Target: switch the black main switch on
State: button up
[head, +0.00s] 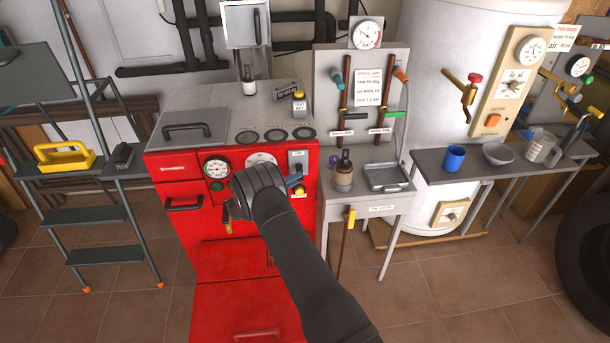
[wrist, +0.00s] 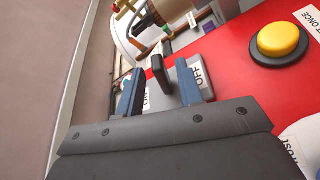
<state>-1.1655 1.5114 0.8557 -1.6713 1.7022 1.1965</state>
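The black main switch (wrist: 162,75) is a short lever on a pale plate (head: 296,156) on the front of the red boiler. In the wrist view an OFF label shows beside the right finger and an ON label near the left one. I cannot tell clearly which way the lever is set. My gripper (wrist: 160,68) is open, with its blue fingers on either side of the lever in the picture and gaps showing on both sides. In the head view my gripper (head: 295,181) is at the lower part of the plate and hides the lever.
A yellow button (wrist: 278,41) on a black base is close by on the red boiler (head: 235,260). A round gauge (head: 216,168) is left of my wrist. A grey bench (head: 372,198) with a tray stands to the right, and a ladder (head: 110,215) to the left.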

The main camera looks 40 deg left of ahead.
jog(key=shift+x, duration=2.2)
jog(key=shift+c, duration=0.4)
grip_shut()
jog(key=shift+s+r, duration=0.1)
jog(key=shift+r, duration=0.05)
jog(key=n, duration=0.1)
jog(key=r+n+g, duration=0.1)
jog(key=n, duration=0.1)
jog(key=n+y, duration=0.1)
jog(key=n, duration=0.1)
jog(key=shift+s+d+r, duration=0.1)
jog(key=shift+r, duration=0.25)
jog(key=n+g, duration=0.1)
jog(key=n, duration=0.1)
jog(key=r+n+g, duration=0.1)
jog(key=n, duration=0.1)
jog(key=shift+r, duration=0.25)
jog(key=shift+n, duration=0.3)
